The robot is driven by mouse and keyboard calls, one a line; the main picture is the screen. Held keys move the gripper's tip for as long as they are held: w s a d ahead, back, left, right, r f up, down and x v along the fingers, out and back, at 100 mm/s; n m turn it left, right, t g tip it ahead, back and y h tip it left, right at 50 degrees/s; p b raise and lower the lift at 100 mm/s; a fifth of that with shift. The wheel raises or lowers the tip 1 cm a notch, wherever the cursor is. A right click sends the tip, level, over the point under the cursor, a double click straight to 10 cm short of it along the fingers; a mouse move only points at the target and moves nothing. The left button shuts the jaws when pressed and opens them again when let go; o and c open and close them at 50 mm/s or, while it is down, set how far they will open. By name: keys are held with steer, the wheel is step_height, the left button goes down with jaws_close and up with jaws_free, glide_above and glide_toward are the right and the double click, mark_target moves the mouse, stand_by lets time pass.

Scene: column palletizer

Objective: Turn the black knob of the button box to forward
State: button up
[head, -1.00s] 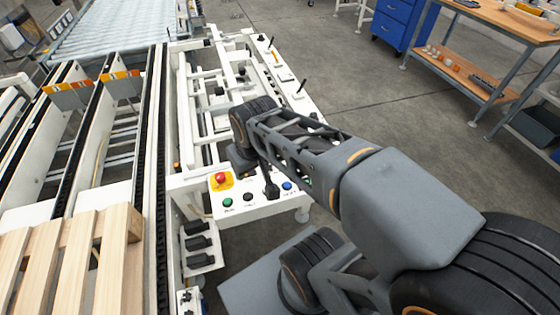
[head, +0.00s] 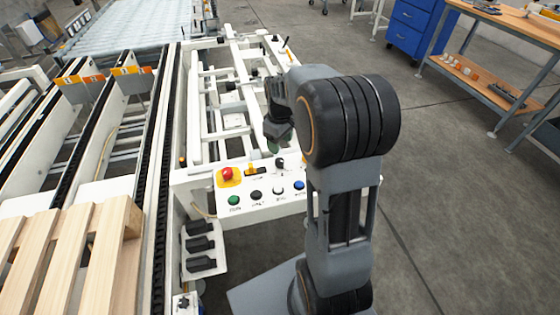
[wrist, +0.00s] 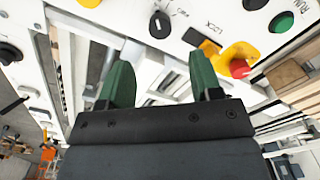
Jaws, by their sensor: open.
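The white button box (head: 262,213) is at the front end of the white machine frame. Its black knob (head: 280,162) stands at the back of the panel, right of the yellow lock switch (head: 256,172); which way it points is too small to tell. In the wrist view the black knob (wrist: 160,24) is near the top, beyond the fingertips. My gripper (head: 273,146) hangs above and just behind the box in the head view.
A red emergency stop (head: 227,174) on a yellow plate sits left of the lock switch. Green (head: 234,200), black (head: 256,195), white (head: 278,190) and blue (head: 299,185) buttons line the front edge. Machine rails (head: 215,120) lie behind the box. Open floor is to the right.

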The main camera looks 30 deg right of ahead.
mark_target(280, 161)
step_height(280, 161, down, 9)
steer(key=shift+r+b, duration=0.2)
steer(key=shift+b, duration=0.25)
steer(key=shift+c, duration=0.2)
steer(key=c, duration=0.9)
